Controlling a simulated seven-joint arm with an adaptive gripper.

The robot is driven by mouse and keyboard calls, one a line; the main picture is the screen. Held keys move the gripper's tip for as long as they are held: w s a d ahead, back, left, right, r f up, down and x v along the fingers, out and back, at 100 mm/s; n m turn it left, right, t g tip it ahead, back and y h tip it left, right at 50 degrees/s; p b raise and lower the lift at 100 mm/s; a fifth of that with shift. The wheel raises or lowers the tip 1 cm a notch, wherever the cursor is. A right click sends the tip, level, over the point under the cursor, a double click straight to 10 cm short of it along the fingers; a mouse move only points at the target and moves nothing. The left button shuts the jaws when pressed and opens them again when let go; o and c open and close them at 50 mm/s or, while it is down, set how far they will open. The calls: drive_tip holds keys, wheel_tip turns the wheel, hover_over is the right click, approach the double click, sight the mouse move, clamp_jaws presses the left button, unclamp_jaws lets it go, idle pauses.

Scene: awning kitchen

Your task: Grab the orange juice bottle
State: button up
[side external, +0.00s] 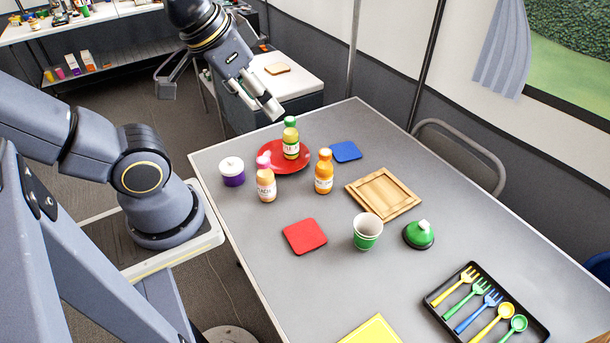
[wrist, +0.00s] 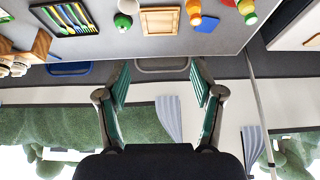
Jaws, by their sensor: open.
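The orange juice bottle (side external: 324,172), orange with an orange cap and a pale label, stands upright on the grey table (side external: 455,225). It also shows upside down near the top edge of the wrist view (wrist: 193,11). My gripper (side external: 215,95) is open and empty, held up beyond the table's far left end, above and apart from the bottle. In the wrist view its two fingers (wrist: 160,76) are spread wide with nothing between them.
A peach bottle (side external: 266,184) with a pink cap stands left of the orange one. A purple-white jar (side external: 232,172), wooden board (side external: 383,194), blue coaster (side external: 345,152) and cup (side external: 367,232) lie around.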

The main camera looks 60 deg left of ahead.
drive_tip(key=n+y, duration=0.1)
drive_tip(key=n, duration=0.2)
hover_over(325, 152)
drive_tip(key=s+d, duration=0.4)
drive_tip(key=s, duration=0.1)
wheel_tip(325, 152, down, 9)
drive_tip(key=shift+g, duration=0.7)
drive_tip(key=s+x, duration=0.1)
drive_tip(key=x, duration=0.4)
drive_tip(key=s+a+x, duration=0.1)
drive_tip(key=x, duration=0.5)
drive_tip(key=a+f+x, duration=0.1)
drive_tip(key=x, duration=0.4)
drive_tip(key=shift+s+f, duration=0.1)
drive_tip(key=shift+s, duration=0.25)
drive_tip(key=x, duration=0.5)
drive_tip(key=shift+w+a+f, duration=0.1)
drive_tip(key=shift+f, duration=0.3)
